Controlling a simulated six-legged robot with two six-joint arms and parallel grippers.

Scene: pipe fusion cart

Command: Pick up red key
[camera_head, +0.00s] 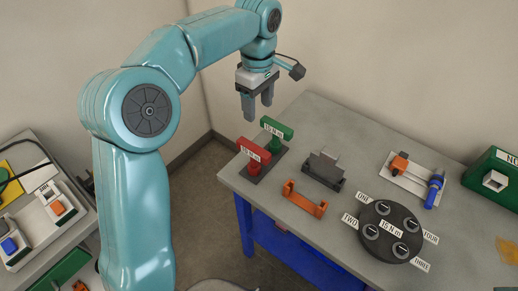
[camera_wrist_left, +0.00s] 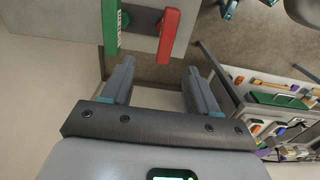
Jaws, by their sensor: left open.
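The red key (camera_head: 254,152) has a T-shaped handle with a label and stands upright in a dark base (camera_head: 263,170) at the table's left corner. A green key (camera_head: 277,128) of the same shape stands just behind it in the same base. In the left wrist view the red key (camera_wrist_left: 169,36) shows at the top, beside the green key (camera_wrist_left: 112,27). My left gripper (camera_head: 257,115) points down, open and empty, above and a little behind the keys, touching neither. Its two fingers (camera_wrist_left: 159,88) show apart in the left wrist view. My right gripper is not in view.
The grey table (camera_head: 330,235) also holds a dark block (camera_head: 323,171), an orange bracket (camera_head: 304,198), a round black disc (camera_head: 391,231) with labelled sockets, and a white plate (camera_head: 408,178) with orange and blue parts. A green box (camera_head: 495,178) stands at right. A side cart (camera_head: 40,235) is at left.

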